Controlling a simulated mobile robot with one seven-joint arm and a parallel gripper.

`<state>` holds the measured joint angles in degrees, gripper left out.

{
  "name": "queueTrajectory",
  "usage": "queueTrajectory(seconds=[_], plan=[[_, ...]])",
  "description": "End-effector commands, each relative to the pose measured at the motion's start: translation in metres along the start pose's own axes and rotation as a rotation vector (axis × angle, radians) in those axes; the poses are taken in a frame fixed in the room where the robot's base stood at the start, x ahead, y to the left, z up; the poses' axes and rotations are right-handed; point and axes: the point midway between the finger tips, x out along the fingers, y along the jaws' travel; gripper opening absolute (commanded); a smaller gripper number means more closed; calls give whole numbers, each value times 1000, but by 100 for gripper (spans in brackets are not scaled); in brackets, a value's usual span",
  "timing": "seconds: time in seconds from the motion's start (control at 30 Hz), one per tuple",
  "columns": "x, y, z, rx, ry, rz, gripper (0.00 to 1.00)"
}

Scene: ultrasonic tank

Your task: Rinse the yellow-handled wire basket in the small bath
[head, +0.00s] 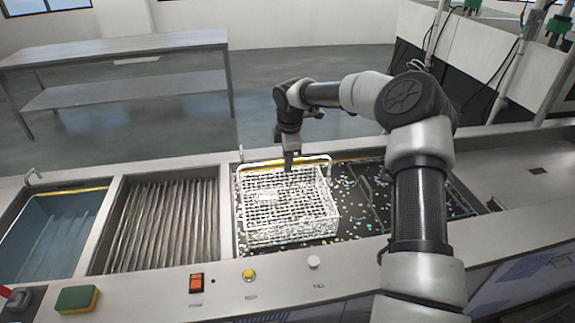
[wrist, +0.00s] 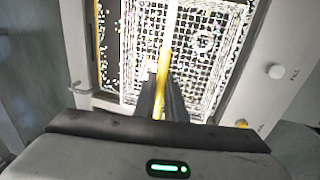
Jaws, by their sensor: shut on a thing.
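My gripper (head: 288,165) points down over the white wire basket (head: 283,208) and is shut on its yellow handle (wrist: 162,78). In the wrist view the yellow bar runs between the two fingers, with the basket's mesh (wrist: 205,70) below. The basket is level, at the left part of the right-hand dark compartment (head: 360,190), which has many small coloured specks. I cannot tell whether the basket rests on the bottom or hangs. A small bath (head: 50,235) with bluish liquid and a yellow strip at its back edge is at the far left.
A ribbed, sloping compartment (head: 160,225) lies between the bath and the basket. The front ledge carries an orange switch (head: 196,283), a yellow button (head: 249,275), a white knob (head: 313,262) and a green-yellow sponge (head: 77,299). A metal table (head: 115,48) stands behind.

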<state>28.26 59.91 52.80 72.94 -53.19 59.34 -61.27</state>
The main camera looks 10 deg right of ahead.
Motion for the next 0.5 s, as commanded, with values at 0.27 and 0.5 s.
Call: queueTrajectory(seconds=[0.27, 0.5], plan=[[-24, 6, 0, 0, 0, 5, 0], [-40, 9, 0, 1, -1, 5, 0]])
